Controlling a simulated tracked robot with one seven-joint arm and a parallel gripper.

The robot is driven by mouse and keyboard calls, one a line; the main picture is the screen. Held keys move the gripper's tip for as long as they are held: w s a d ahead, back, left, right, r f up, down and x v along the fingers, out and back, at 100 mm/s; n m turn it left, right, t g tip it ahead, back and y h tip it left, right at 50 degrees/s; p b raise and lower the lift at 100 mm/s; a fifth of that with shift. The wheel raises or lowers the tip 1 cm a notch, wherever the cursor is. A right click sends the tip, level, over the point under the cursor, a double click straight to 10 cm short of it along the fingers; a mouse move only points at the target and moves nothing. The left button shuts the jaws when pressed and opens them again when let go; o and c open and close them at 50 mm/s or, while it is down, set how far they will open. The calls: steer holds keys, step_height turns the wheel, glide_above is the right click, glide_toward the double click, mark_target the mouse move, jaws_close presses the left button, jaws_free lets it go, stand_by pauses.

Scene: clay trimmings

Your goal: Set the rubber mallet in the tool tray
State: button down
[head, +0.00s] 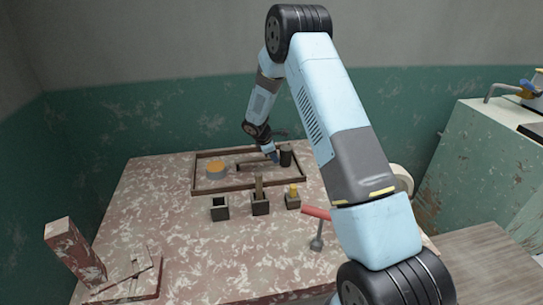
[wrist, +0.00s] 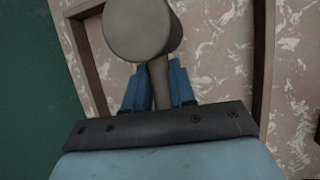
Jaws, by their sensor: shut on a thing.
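The rubber mallet (wrist: 140,28) has a thick dark grey head and a brown handle. My gripper (wrist: 158,92), with blue fingers, is shut on its handle just below the head. In the head view the mallet head (head: 286,154) shows right of my gripper (head: 273,157), with the handle reaching left. The mallet is within the outline of the tool tray (head: 235,187), a shallow brown-rimmed frame at the back of the table. I cannot tell whether the mallet touches the tray floor. The tray's rim (wrist: 262,60) also shows in the wrist view.
An orange-topped round thing (head: 216,169) sits in the tray's left part. Several small dark holders (head: 219,210) stand in front of the tray. Reddish blocks (head: 75,252) are at the left front. The table's middle front is clear.

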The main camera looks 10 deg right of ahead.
steer(key=shift+f, duration=0.4)
stand_by(0.3)
steer(key=c, duration=0.8)
jaws_free()
steer(key=shift+c, duration=0.2)
